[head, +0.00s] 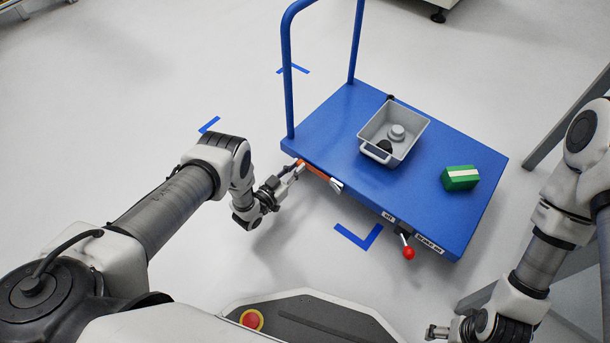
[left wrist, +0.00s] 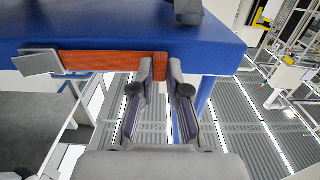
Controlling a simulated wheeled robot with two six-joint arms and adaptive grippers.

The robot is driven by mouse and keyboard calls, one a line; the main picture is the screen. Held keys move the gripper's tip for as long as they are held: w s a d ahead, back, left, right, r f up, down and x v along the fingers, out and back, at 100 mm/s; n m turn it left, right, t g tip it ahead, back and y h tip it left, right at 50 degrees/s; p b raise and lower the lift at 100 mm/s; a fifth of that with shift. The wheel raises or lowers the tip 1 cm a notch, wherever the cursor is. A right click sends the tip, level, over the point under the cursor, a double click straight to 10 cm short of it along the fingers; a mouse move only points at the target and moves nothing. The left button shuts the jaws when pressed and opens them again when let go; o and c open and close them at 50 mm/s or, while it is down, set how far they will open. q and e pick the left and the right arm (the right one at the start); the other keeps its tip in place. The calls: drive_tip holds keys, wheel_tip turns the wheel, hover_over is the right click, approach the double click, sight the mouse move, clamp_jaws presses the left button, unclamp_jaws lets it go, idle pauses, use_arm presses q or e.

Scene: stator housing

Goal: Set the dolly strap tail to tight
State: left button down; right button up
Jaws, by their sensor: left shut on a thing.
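The blue dolly (head: 335,120) stands on the floor ahead of me. Its orange strap tail (head: 318,173) runs along the near edge of the deck and shows in the left wrist view (left wrist: 105,61). A pale grey flat piece (head: 336,185) sits at the strap's other end, also in the left wrist view (left wrist: 38,62). My left gripper (head: 298,166) is shut on the strap's end by the deck's left corner; in the left wrist view its fingers (left wrist: 160,72) are on either side of that end. My right gripper (head: 436,331) is low at the bottom right, away from the dolly; its jaw state is unclear.
On the deck are a grey bin (head: 368,149) with round parts in it and a green box (head: 460,178) with a pale stripe. A red-knobbed lever (head: 408,252) sticks out from the near edge. A blue handle (head: 287,70) rises at the left. The floor around is mostly clear.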

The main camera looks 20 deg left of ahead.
use_arm(q)
drive_tip(key=shift+w+a, duration=0.15)
drive_tip(key=shift+a, duration=0.1)
drive_tip(key=c, duration=1.2)
unclamp_jaws()
drive_tip(key=shift+o, duration=0.2)
drive_tip(key=v, duration=1.2)
